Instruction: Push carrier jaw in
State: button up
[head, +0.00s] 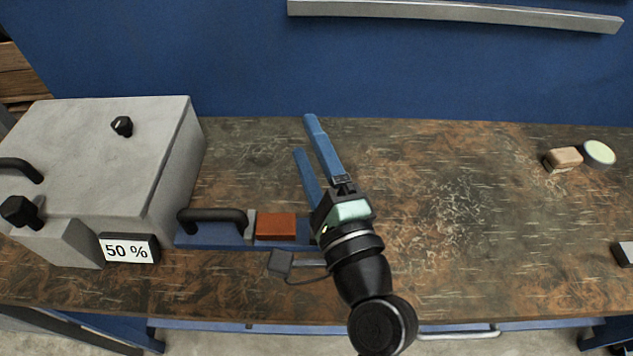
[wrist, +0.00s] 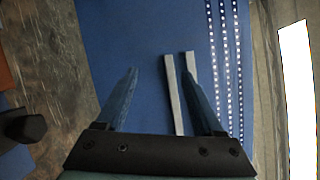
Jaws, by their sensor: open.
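A low blue carrier base (head: 215,240) lies on the bench left of my gripper. It bears a black handle (head: 212,214), a thin grey upright plate (head: 250,224) and an orange-brown block (head: 276,226) beside the plate. I cannot tell for certain which part is the carrier jaw. The base's right end is hidden behind my wrist. My gripper (head: 306,132) is open and empty, its blue fingers pointing toward the back wall, beyond the carrier. In the wrist view the fingers of my gripper (wrist: 160,64) stand apart against the blue wall.
A grey box (head: 110,150) with black knobs stands at the left, with a "50 %" sign (head: 128,248) near it. A small grey piece (head: 281,262) with a cable lies in front. A tan block (head: 563,158) and pale disc (head: 599,153) sit far right. The right bench is mostly clear.

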jog(key=s+d+f+m, duration=0.1)
jog(key=s+f+m, duration=0.2)
jog(key=f+m, duration=0.2)
jog(key=s+d+f+m+h+p, duration=0.1)
jog(key=s+d+f+m, duration=0.1)
jog(key=s+f+m, duration=0.2)
jog(key=s+d+f+m+h+p, duration=0.1)
jog(key=s+f+m, duration=0.3)
jog(key=m, duration=0.3)
jog(key=shift+d+f+g, duration=0.3)
jog(key=shift+f+g, duration=0.1)
jog(key=shift+f, duration=0.5)
jog(key=shift+m, duration=0.3)
jog(key=p+x, duration=0.1)
jog(key=x, duration=1.2)
jog(key=shift+d+f, duration=0.1)
grip_shut()
